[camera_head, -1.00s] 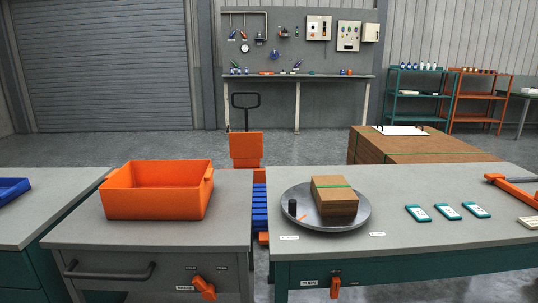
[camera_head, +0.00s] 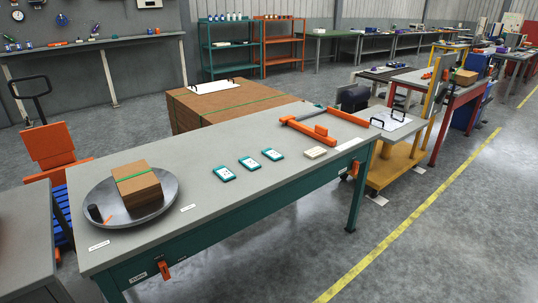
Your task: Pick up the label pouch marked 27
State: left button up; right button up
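Three teal label pouches with white faces lie in a row on the grey table: a left one (camera_head: 224,173), a middle one (camera_head: 250,163) and a right one (camera_head: 272,154). They lie flat and apart from one another. The marks on their faces are too small to read, so I cannot tell which is marked 27. Neither of my grippers is in view.
On the grey table (camera_head: 215,205), a round metal tray (camera_head: 92,195) holds a brown block (camera_head: 138,186) with a green band and a small black cylinder (camera_head: 94,213). An orange frame (camera_head: 318,132) and a pale block (camera_head: 315,153) lie right of the pouches. A cardboard stack (camera_head: 215,108) stands behind.

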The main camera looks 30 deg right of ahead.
aim_at(272, 154)
jog(key=l+z, duration=0.1)
jog(key=l, duration=0.5)
jog(key=i+l+z, duration=0.1)
jog(key=l, duration=0.45)
jog(key=i+l+z, duration=0.1)
jog(key=l, duration=0.5)
